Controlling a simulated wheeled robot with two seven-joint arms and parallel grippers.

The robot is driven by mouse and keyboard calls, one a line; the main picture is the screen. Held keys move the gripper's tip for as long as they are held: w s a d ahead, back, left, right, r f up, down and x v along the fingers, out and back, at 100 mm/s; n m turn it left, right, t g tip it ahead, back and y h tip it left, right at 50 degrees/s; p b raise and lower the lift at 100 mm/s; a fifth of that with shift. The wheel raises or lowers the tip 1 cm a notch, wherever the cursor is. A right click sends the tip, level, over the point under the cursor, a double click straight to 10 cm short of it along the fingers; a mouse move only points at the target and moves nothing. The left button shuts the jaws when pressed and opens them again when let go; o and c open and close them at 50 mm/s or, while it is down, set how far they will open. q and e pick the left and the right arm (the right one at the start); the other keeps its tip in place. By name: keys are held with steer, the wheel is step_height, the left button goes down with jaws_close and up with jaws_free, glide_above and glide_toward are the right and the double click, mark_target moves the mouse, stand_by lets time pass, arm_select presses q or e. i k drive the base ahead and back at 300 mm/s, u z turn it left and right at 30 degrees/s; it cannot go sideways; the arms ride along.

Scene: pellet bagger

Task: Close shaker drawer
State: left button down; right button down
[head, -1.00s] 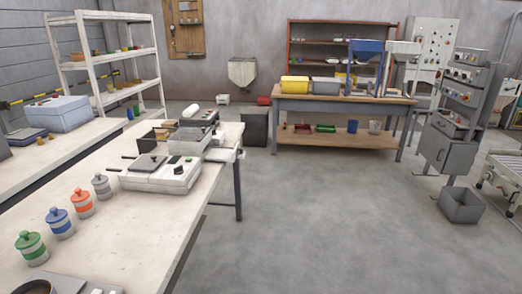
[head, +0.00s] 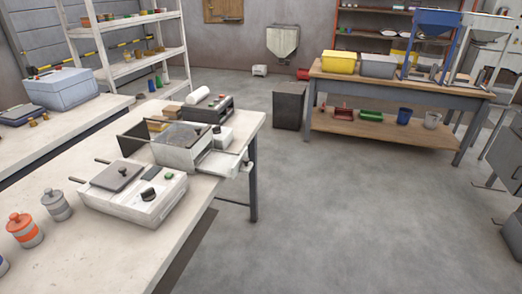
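The shaker appears to be the pale box-shaped unit (head: 178,157) with an open dark top, standing near the far right end of the long white workbench. A light shallow drawer (head: 218,163) sticks out from its right side, toward the bench's right edge. The drawer looks open, and a small dark knob (head: 248,166) shows at its outer end. Neither of my grippers is in the head view.
A white device with a black knob (head: 133,192) stands nearer on the workbench (head: 95,245). Grey (head: 56,205) and orange (head: 25,231) canisters stand at the left. The grey floor (head: 330,220) right of the bench is clear up to the wooden table (head: 400,84).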

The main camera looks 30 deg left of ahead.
mark_target(227, 164)
steer(key=u, duration=0.9)
steer(key=i, duration=0.95)
steer(key=u, duration=1.05)
